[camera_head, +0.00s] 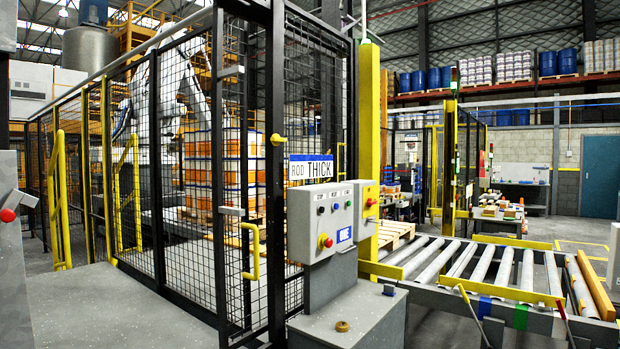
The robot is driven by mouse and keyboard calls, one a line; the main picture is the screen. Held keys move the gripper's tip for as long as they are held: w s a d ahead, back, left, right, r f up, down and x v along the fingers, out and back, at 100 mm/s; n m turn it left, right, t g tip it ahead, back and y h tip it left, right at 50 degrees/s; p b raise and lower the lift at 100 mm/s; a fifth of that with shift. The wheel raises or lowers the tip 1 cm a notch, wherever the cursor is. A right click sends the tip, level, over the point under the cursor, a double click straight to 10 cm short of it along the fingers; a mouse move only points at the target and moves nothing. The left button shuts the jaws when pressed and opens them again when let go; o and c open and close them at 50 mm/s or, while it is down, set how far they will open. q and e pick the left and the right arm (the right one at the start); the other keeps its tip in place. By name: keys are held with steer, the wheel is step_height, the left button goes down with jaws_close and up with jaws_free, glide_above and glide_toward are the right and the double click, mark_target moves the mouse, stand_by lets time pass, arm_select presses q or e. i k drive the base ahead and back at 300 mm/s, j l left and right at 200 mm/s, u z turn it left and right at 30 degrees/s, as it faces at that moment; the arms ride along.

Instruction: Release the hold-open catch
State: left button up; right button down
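A black mesh fence gate with a yellow pull handle (252,252) stands left of centre. A small yellow catch-like piece (278,140) sticks out from the black post beside the handle, near the top of the control box. I cannot tell for certain that this is the hold-open catch, or whether it is engaged. A grey latch block (232,211) sits on the gate frame at mid height. Neither of my grippers shows in the head view.
A grey control box (322,222) with buttons, under a sign reading "ROD THICK", stands right of the gate. A roller conveyor (480,268) runs to the right. Behind the mesh are stacked orange and white pails (228,165) and a white robot arm (196,85).

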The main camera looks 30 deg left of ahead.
mark_target(276, 140)
steer(key=i+u, duration=0.3)
steer(key=u, duration=0.15)
steer(key=i+u, duration=0.4)
steer(key=i+l+u, duration=0.15)
steer(key=u, duration=0.3)
steer(key=i+l+u, duration=0.6)
steer(key=u, duration=0.2)
steer(key=i+l+u, duration=0.4)
